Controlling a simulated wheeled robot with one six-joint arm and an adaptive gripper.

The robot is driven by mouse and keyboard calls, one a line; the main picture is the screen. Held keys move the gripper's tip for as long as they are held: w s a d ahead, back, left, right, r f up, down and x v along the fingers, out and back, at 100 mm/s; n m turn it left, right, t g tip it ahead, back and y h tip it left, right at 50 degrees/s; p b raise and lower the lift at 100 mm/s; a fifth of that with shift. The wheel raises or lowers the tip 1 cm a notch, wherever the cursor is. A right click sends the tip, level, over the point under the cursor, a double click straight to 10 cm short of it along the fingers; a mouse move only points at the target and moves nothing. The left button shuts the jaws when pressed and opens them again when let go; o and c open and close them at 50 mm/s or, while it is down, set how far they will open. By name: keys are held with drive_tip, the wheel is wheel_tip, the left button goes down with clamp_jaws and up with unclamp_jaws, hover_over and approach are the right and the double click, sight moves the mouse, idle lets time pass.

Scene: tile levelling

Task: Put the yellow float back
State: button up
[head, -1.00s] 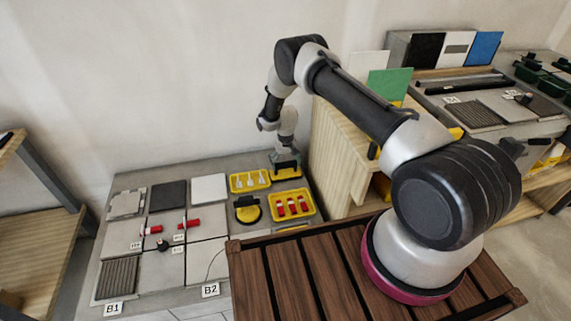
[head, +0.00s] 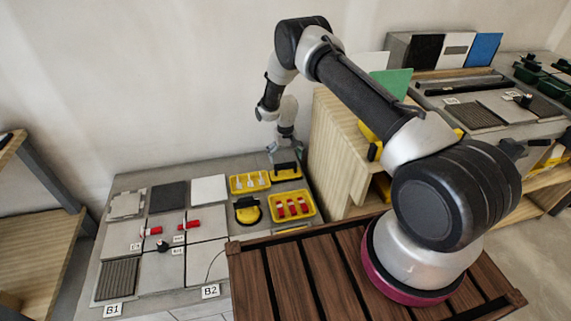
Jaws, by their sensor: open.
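The yellow float (head: 286,175), a yellow plate with a black handle, lies flat at the back right of the grey bench, beside a yellow tray. My gripper (head: 276,155) is open and empty, just above and slightly left of the float's handle. The fingertips are small in this view, but a gap seems to show between them and the handle.
Yellow trays hold white pieces (head: 249,183) and red pieces (head: 292,207). Grey, dark and white tiles (head: 208,189) cover the bench's left part. A wooden shelf (head: 335,150) rises close to the float's right.

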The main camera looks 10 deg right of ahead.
wheel_tip(320, 180, up, 8)
drive_tip(key=f, duration=0.1)
wheel_tip(320, 180, up, 12)
hover_over(286, 164)
drive_tip(key=d, duration=0.2)
drive_tip(key=s+d+r+t, duration=0.1)
drive_tip(key=s+d+r, duration=0.15)
drive_tip(key=r, duration=1.05)
drive_tip(key=s+d+r+t, duration=0.1)
drive_tip(key=s+d+r, duration=0.3)
drive_tip(key=s+r, duration=0.9)
drive_tip(key=s+d+r+t, duration=0.1)
drive_tip(key=s+d+r, duration=0.3)
drive_tip(key=s+r, duration=0.7)
drive_tip(key=s+d+f+t, duration=0.1)
drive_tip(key=s+d, duration=0.1)
drive_tip(key=s, duration=1.5)
drive_tip(key=shift+s+f, duration=0.3)
drive_tip(key=shift+f, duration=0.05)
